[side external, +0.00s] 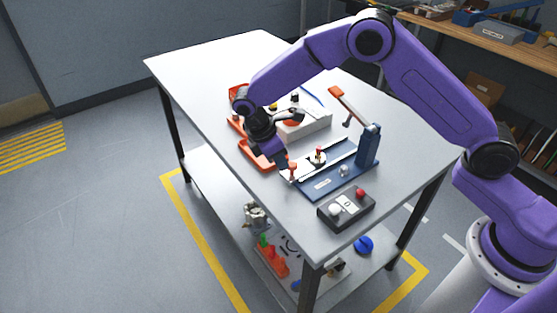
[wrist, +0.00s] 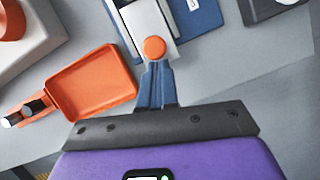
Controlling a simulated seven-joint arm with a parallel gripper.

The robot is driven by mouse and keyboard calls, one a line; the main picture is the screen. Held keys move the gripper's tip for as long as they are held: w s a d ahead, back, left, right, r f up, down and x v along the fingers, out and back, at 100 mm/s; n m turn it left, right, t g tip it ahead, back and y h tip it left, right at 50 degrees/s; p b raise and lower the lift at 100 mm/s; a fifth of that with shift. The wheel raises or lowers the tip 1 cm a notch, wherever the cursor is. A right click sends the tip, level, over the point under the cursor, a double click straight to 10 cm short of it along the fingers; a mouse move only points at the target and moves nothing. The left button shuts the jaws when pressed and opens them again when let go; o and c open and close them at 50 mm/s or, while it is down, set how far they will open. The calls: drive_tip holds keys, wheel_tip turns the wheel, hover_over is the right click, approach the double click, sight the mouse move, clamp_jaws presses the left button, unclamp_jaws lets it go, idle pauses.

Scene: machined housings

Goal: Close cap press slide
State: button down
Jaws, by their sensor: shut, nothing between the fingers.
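The cap press is a blue fixture (side external: 335,183) near the table's front right edge, with a blue upright post and a lever with an orange handle (side external: 341,96). A pale slide plate (wrist: 148,22) lies in its track, with an orange-red knob (wrist: 154,48) at its outer end; the knob also shows in the side view (side external: 293,164). My gripper (wrist: 158,67) is shut and empty, its fingertips right at the outer side of the knob. I cannot tell whether they touch it. In the side view my gripper (side external: 283,160) is low at the left end of the press.
A control box (side external: 346,208) with a red button stands in front of the press. An orange tray (wrist: 92,84) lies left of my gripper in the wrist view. A white block (side external: 303,124) stands behind the press. The table's far left (side external: 215,65) is clear.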

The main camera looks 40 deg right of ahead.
sight(317, 147)
drive_tip(key=d, duration=1.1)
drive_tip(key=shift+d, duration=0.3)
drive_tip(key=a, duration=0.2)
drive_tip(key=w+a, duration=0.1)
drive_tip(key=a, duration=0.1)
drive_tip(key=shift+w+a+r, duration=0.1)
drive_tip(key=shift+w+a, duration=0.05)
drive_tip(key=shift+a, duration=0.05)
drive_tip(key=s+v, duration=0.1)
drive_tip(key=v, duration=0.7)
drive_tip(key=s+a+r+y, duration=0.1)
drive_tip(key=s+r, duration=0.4)
drive_tip(key=s, duration=0.1)
drive_tip(key=s+d+m+y, duration=0.1)
drive_tip(key=s+d, duration=0.3)
drive_tip(key=s, duration=0.9)
drive_tip(key=s+d+m+t+y, duration=0.1)
drive_tip(key=s+d, duration=0.3)
drive_tip(key=s, duration=1)
drive_tip(key=shift+s+d+r+y, duration=0.2)
drive_tip(key=shift+d+r+y, duration=0.25)
drive_tip(key=shift+y, duration=0.35)
